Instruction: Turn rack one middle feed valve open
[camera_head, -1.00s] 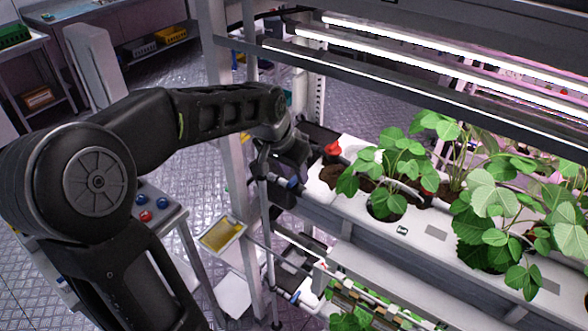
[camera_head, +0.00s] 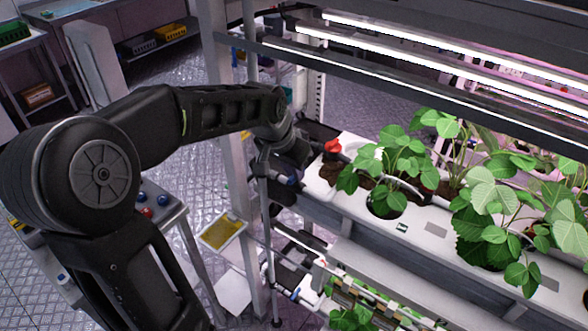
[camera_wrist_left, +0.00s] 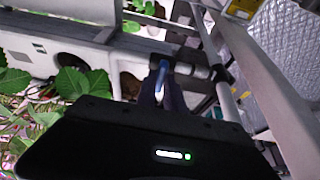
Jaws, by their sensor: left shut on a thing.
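The middle feed valve (camera_head: 288,180) with its blue lever sits on the pipe at the left end of the middle planting trough (camera_head: 345,200). My left gripper (camera_head: 294,158) reaches it from above and hides part of it in the head view. In the left wrist view, the narrow blue lever (camera_wrist_left: 161,76) stands between the dark fingertips (camera_wrist_left: 164,92), which are shut on it. The lever lies across the pale pipe (camera_wrist_left: 190,70) there. My right gripper is in neither view.
A red-handled part (camera_head: 332,147) and leafy strawberry plants (camera_head: 400,165) are close by on the trough. A rack post (camera_head: 232,150) stands left of the gripper. Another blue-handled valve (camera_head: 295,294) is lower down. A yellow-lined tray (camera_head: 221,233) is at lower left.

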